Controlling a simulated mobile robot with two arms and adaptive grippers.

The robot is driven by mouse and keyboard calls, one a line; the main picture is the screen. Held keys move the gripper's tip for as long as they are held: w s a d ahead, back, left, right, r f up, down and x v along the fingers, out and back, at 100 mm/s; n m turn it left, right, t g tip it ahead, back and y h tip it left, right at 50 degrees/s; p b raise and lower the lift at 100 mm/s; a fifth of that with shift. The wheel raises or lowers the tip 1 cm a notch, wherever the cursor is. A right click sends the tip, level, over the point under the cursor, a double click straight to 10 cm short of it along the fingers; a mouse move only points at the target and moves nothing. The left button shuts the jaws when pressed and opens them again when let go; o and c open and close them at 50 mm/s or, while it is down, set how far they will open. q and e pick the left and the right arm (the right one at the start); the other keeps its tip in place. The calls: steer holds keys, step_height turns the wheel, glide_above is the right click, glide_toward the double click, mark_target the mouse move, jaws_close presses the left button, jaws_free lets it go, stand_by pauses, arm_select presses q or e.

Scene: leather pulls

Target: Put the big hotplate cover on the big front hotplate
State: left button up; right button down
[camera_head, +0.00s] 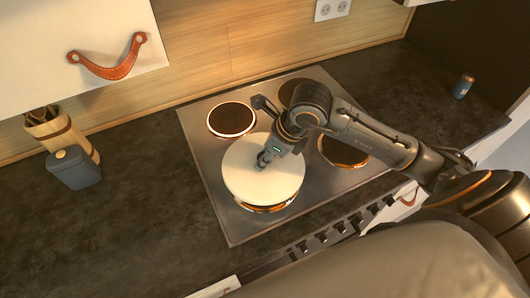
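The big hotplate cover, a round cream disc (245,180), is over the front left hotplate (265,208). An orange-lit strip of that hotplate shows below the cover's front edge. The cover looks shifted a little toward the back, and I cannot tell whether it rests on the plate or hangs just above it. My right gripper (263,160) comes in from the right, with its fingertips at the cover's upper middle. Any knob there is hidden by the fingers, and I cannot tell whether they are shut on it. My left gripper is not in view.
The steel hob (225,215) has uncovered hotplates at back left (231,119), back right (288,92) and front right (343,151). Knobs (335,228) line the front. A blue-grey jar (74,168) and utensil holder (62,135) stand left. The left counter (130,215) is clear.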

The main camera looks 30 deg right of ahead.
mark_target(269, 165)
steer(key=shift+f+b, duration=0.75)
steer(key=shift+f, duration=0.8)
steer(key=shift+f+b, duration=0.7)
steer(key=shift+b, duration=0.1)
steer(key=shift+f, duration=0.15)
steer(key=shift+f+b, duration=0.25)
steer(key=shift+b, duration=0.35)
steer(key=c, duration=0.9)
jaws_free()
steer(key=shift+c, duration=0.2)
